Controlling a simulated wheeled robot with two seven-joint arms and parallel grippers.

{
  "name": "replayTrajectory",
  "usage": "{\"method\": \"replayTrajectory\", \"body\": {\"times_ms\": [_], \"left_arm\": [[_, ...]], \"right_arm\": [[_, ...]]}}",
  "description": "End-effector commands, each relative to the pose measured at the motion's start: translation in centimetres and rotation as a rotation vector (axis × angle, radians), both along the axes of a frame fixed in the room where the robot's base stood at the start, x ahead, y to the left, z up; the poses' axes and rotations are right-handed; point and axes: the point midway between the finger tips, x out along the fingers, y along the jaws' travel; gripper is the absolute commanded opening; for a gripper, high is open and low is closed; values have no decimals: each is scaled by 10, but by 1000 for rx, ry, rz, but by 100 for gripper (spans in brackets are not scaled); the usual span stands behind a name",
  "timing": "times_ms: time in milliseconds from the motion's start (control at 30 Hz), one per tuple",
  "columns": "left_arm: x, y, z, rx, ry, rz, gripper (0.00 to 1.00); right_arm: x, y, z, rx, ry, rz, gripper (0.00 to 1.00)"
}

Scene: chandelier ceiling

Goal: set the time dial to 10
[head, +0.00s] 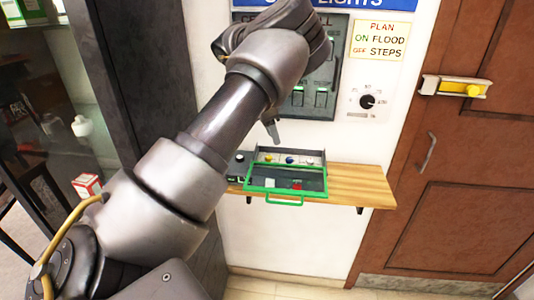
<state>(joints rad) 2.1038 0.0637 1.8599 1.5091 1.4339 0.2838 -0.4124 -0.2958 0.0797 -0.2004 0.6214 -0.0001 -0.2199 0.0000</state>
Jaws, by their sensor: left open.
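A round black dial (367,101) sits on a white wall plate, with small marks around it too small to read surely. A second small dark knob (239,157) is on the box on the shelf. I cannot tell from labels which is the time dial. My left arm reaches in from the lower left across the wall. My left gripper (272,131) points down above the shelf box, left of the wall dial and apart from it. One finger shows and the gripper is open; the rest is hidden behind my wrist. My right gripper is not in view.
A wooden shelf (362,184) carries a box with a green-framed lid (286,192). A dark switch panel (322,98) is partly behind my arm. A note (381,40) reads plan, on flood, off steps. A brown door (469,170) with a yellow latch (455,88) stands right.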

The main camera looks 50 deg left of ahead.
Motion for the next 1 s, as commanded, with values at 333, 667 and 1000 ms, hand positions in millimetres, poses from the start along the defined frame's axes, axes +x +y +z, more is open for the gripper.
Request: {"method": "replayTrajectory", "body": {"times_ms": [333, 667, 1000], "left_arm": [[16, -14, 12, -35, -90, -60, 43], [33, -24, -38, -34, -84, -58, 43], [48, -31, -80, -33, -86, -55, 43]], "right_arm": [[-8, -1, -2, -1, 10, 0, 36], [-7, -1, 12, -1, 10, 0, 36], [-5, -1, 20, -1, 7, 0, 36]]}}
